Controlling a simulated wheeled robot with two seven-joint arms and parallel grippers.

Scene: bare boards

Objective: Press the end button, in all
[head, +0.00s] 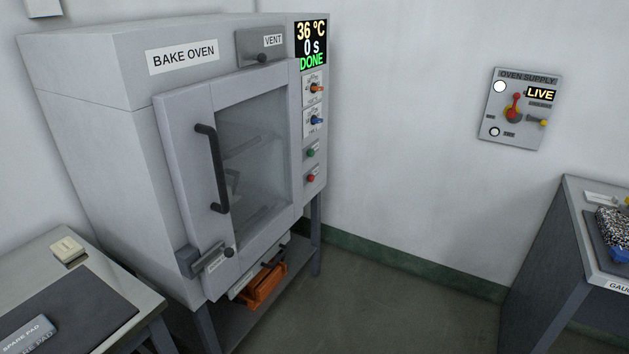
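The bake oven (120,75) stands at the left with its glass door (250,150) shut. On its right-hand control strip are a green button (310,153) and, below it, a red button (311,178); I cannot read the labels beside them. Above them sit an orange knob (317,88) and a blue knob (317,120). The display (311,45) reads 36 °C, 0 s, DONE. Neither of my grippers shows in the head view.
An oven supply panel (498,125) on the back wall reads LIVE. A bench (95,262) with a spare pad stands front left. Another bench (580,215) stands at the right. An orange tray (265,287) sits under the oven. The floor (400,300) between is clear.

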